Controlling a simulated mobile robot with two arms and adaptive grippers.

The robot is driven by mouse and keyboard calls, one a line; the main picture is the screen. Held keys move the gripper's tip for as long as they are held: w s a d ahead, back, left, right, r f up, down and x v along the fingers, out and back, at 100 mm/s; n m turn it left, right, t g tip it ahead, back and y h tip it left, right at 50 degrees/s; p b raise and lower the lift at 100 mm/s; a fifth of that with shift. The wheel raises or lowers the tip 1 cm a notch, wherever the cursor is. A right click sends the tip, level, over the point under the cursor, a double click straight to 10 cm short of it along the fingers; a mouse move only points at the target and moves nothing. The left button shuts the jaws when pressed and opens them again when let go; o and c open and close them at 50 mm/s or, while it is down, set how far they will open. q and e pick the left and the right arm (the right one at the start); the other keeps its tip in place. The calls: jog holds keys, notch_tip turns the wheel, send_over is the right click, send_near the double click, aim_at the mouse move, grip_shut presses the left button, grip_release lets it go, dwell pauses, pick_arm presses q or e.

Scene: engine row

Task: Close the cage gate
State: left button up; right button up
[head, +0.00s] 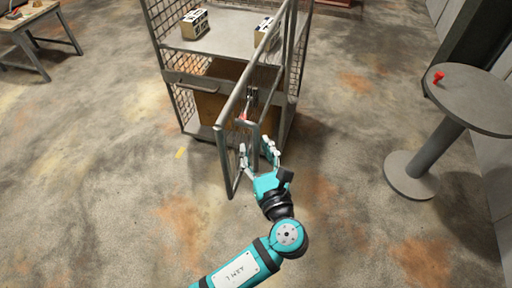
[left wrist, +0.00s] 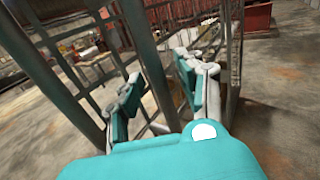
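The wire-mesh cage (head: 167,42) stands at the top middle of the head view. Its grey-framed gate (head: 224,160) stands open, swung out from the cage front towards me. A U-shaped grey bar, which looks like a handle (head: 252,127), is on the gate's right side. My left gripper (head: 258,150) is at this bar with its fingers apart. In the left wrist view, a grey upright bar (left wrist: 153,75) passes between the spread fingers (left wrist: 158,95). I cannot tell whether either finger touches it. My right gripper is not in view.
Inside the cage, small boxes (head: 194,23) sit on the upper shelf, with a brown box (head: 225,105) below. A round grey table (head: 478,100) with a red item (head: 438,77) stands at right. A wooden table (head: 40,40) is far left. The floor between is clear.

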pick_arm(q)
jog(key=shift+w, duration=0.1)
grip_shut()
jog(key=shift+w+f, duration=0.1)
dwell(0.7)
